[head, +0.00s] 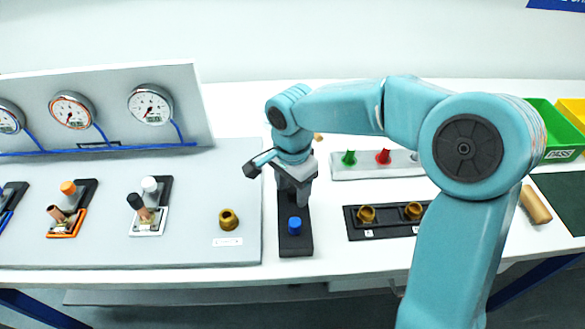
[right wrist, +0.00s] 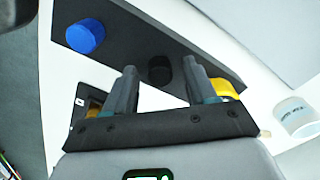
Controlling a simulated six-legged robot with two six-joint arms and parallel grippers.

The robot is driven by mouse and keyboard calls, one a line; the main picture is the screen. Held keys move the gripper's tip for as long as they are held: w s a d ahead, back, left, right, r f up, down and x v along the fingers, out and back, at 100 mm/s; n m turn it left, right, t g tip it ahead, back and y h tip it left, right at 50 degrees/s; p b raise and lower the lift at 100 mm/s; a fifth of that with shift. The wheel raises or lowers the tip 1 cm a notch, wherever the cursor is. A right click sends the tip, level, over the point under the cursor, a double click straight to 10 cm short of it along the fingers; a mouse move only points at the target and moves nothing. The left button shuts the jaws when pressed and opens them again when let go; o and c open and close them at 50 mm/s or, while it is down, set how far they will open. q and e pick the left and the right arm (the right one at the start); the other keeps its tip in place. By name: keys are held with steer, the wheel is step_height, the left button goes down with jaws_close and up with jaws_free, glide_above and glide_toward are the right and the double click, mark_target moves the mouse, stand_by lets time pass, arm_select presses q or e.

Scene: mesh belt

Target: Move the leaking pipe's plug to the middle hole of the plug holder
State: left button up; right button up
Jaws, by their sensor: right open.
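My right gripper (head: 298,202) is open over the holder, just behind the blue plug. In the right wrist view a dark round spot (right wrist: 160,73), a hole or black piece, shows between my open fingers (right wrist: 160,90). The holder's far part is hidden by my gripper. Which pipe leaks cannot be told. My left gripper is not in view.
Left of the holder, a grey panel (head: 190,250) carries fittings with orange (head: 68,187) and white (head: 149,184) caps and a brass socket (head: 228,219). Gauges (head: 150,104) stand behind. A black tray (head: 385,232) with brass rings is right, green and red pieces (head: 383,157) behind it.

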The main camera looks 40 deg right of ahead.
mark_target(293, 189)
step_height(293, 189, up, 16)
steer(key=p, duration=0.1)
steer(key=shift+f, duration=0.15)
stand_by(0.4)
